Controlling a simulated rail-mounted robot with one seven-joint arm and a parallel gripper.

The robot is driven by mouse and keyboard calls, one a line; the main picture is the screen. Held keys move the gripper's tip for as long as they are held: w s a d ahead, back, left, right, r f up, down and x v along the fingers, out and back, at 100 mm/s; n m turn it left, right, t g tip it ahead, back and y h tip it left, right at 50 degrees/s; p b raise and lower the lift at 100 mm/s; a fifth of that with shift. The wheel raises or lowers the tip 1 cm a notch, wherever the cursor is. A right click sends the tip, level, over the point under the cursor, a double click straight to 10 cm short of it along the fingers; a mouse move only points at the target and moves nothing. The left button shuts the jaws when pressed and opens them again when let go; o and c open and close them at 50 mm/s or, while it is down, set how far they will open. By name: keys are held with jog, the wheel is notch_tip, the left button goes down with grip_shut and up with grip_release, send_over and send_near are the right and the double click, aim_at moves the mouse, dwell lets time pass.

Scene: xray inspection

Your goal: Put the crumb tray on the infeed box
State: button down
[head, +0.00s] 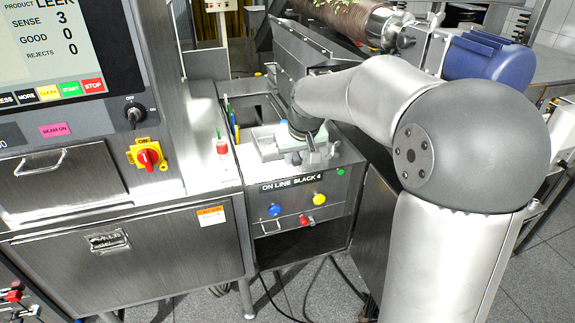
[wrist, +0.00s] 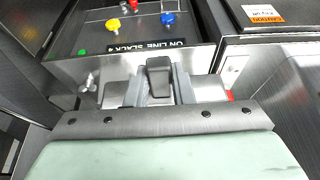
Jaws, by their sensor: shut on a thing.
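My gripper (head: 312,158) is low over the top of the steel box labelled ON LINE SLACK 4 (head: 298,200), which looks like the infeed box. In the wrist view the box's front panel (wrist: 135,42) appears beyond the fingers. My gripper (wrist: 160,92) is shut on a dark grey block (wrist: 160,72), apparently the crumb tray's grip. The rest of the tray is mostly hidden by my pale green hand, so its outline is unclear. I cannot tell whether it touches the box top.
The inspection cabinet (head: 110,250) with screen and switches stands close on the left. An open slot (head: 255,110) lies behind my gripper. A blue motor (head: 487,58) is at the back right.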

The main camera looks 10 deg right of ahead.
jog(key=w, duration=0.1)
jog(key=w+f, duration=0.1)
jog(key=w, duration=0.1)
jog(key=w+p, duration=0.1)
jog(key=shift+w+d+f, duration=0.2)
jog(key=shift+w+f, duration=0.15)
jog(key=p, duration=0.2)
send_over(289, 174)
jog(key=s, duration=0.2)
notch_tip(289, 174, down, 6)
jog(key=shift+s+x, duration=0.2)
jog(key=shift+x, duration=0.75)
jog(key=shift+s+x, duration=0.15)
jog(key=shift+x, duration=0.85)
jog(key=c, duration=1.3)
grip_release()
jog(key=shift+d+f, duration=0.15)
jog(key=shift+d, duration=0.05)
jog(key=shift+o, duration=0.2)
